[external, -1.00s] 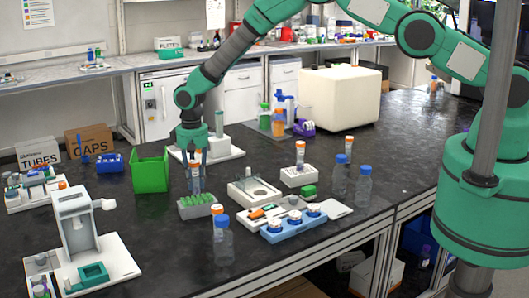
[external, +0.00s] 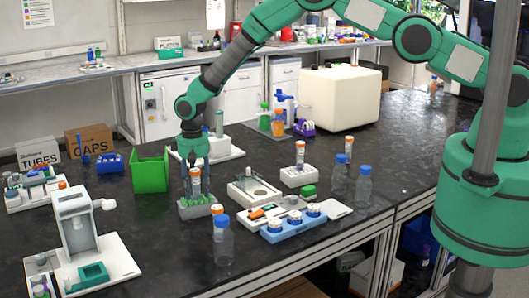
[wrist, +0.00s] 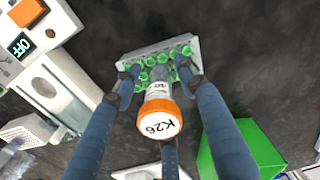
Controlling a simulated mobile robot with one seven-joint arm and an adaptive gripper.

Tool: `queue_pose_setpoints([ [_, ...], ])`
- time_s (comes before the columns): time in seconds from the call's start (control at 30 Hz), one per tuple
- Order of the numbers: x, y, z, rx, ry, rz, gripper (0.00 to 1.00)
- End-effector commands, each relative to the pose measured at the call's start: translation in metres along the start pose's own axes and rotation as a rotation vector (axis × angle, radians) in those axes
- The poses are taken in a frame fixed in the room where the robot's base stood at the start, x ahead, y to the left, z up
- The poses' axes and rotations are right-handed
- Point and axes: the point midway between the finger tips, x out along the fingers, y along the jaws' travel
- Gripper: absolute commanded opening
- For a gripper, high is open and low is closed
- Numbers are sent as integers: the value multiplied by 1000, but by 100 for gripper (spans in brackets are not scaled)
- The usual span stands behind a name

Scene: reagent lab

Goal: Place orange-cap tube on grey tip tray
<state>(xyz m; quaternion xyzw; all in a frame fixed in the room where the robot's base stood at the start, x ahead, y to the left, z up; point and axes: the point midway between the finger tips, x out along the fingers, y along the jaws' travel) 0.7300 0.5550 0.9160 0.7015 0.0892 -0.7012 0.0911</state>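The orange-cap tube (external: 195,184) is upright at the grey tip tray. In the wrist view its cap (wrist: 158,119) is marked K26 and faces the camera. My gripper (external: 196,188) points down, its dark blue fingers closed around the tube; they also show in the wrist view (wrist: 160,78). The grey tip tray (external: 197,212) is directly below, holding several green tips; it is also in the wrist view (wrist: 125,62). The tube's lower end is over the tray among the tips. Whether it touches the tray is hidden.
A green bin (external: 150,173) stands left of the tray. A blue-cap bottle (external: 223,243) stands in front. A white scale (external: 253,189) and a blue rack (external: 292,229) with white-topped jars are to the right. Dark bench is clear at front left of the tray.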

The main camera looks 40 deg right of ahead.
Motion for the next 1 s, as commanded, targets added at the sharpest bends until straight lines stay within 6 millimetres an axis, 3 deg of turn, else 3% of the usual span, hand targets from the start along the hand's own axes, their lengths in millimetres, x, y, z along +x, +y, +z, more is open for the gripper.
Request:
queue_pose_setpoints([
  [0.57, -11, 0, -1, 0, 1, -1, 42],
  [1.0, -63, 0, -1, 0, 2, -1, 42],
])
